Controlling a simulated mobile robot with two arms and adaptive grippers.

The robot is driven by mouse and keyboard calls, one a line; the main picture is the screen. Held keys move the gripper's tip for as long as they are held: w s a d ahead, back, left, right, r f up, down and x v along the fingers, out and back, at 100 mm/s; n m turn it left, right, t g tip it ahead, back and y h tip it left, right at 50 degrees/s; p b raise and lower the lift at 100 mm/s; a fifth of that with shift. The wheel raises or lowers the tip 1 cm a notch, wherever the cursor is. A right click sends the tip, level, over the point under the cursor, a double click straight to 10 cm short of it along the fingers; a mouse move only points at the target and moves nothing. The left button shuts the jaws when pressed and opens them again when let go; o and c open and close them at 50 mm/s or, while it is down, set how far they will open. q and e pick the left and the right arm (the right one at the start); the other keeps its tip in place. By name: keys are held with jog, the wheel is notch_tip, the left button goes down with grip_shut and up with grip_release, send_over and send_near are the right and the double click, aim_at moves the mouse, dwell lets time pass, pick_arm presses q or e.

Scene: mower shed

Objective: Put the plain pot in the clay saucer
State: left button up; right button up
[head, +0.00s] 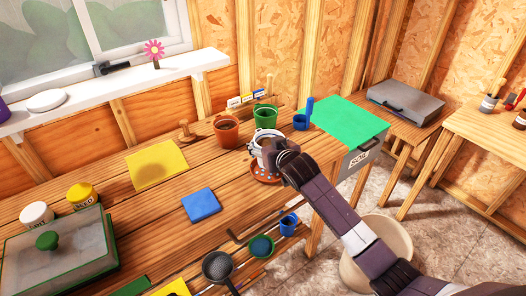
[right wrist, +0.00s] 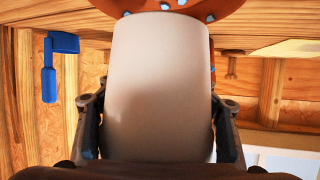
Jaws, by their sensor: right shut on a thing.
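The plain pot (head: 256,152) is pale whitish and fills the middle of the right wrist view (right wrist: 158,70). My right gripper (head: 270,152) is shut on it, with one finger on each side in the right wrist view (right wrist: 158,110). The clay saucer (head: 260,179) is orange-brown with blue spots and lies on the bench directly below the pot. Part of the saucer shows at the top edge of the right wrist view (right wrist: 190,5), against the pot's far end. I cannot tell whether pot and saucer touch. My left gripper is out of view.
A terracotta pot (head: 226,133), a green pot (head: 265,117) and a blue cup (head: 301,122) stand close behind. A blue sponge-like block (head: 201,205) and yellow cloth (head: 157,164) lie to the left. A green mat (head: 340,122) is at right.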

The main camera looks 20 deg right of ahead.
jog(key=shift+f, duration=1.9)
jog(key=shift+f, duration=0.1)
jog(key=o, duration=1.5)
jog(key=shift+s, duration=0.1)
jog(key=v, duration=1.2)
jog(key=shift+a, duration=0.1)
